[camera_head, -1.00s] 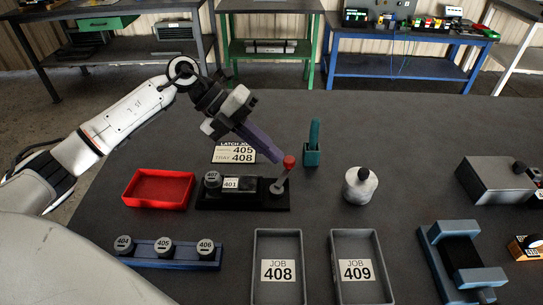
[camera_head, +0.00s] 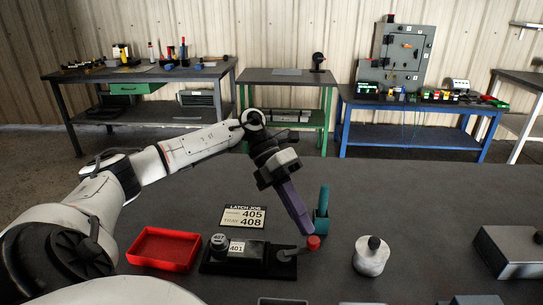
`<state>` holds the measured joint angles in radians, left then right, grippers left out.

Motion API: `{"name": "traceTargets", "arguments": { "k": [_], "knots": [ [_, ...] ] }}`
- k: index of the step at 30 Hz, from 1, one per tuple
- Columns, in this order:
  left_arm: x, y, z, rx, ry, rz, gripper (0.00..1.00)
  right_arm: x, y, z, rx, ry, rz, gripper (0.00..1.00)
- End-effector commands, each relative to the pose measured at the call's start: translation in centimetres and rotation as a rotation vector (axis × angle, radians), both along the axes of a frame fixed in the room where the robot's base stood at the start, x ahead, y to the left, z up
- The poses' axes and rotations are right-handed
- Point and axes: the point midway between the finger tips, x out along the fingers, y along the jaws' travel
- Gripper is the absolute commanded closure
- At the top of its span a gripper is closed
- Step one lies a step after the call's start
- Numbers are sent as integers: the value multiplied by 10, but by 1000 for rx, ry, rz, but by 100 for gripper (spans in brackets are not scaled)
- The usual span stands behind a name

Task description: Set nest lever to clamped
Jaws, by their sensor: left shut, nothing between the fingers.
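The nest (camera_head: 229,266) is a black base block on the dark table, with a 401 label and a grey-capped round part marked 407 (camera_head: 220,241) at its left end. Its lever (camera_head: 290,254) is at the right end and leans to the right. The lever's red knob (camera_head: 313,242) sits past the block's right edge. My left gripper (camera_head: 304,229) has purple fingers, shut and empty, pointing down with their tips right at the knob. I cannot tell whether they touch it. My right gripper is not in view.
A red tray (camera_head: 164,249) is left of the nest. A Latch Job card (camera_head: 243,217) lies behind it. A green holder with an upright tool (camera_head: 322,212) stands close behind the knob. A white-grey cylinder (camera_head: 371,257) and a grey box (camera_head: 508,252) are to the right.

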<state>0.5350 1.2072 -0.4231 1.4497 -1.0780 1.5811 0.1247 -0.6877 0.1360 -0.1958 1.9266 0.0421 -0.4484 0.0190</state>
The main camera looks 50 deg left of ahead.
Motion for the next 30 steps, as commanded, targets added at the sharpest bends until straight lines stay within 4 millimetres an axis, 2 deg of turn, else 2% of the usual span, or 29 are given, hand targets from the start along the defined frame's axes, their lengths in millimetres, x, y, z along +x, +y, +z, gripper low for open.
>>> {"name": "traceTargets", "arguments": {
  "k": [9, 25, 30],
  "knots": [
    [2, -7, 0, 0, -2, 1, 100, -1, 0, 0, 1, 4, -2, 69],
    [2, -9, -1, -1, 0, 0, 100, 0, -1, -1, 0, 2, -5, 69],
    [3, 4, -2, 0, -1, 9, 100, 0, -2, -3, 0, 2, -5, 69]
  ]
}}
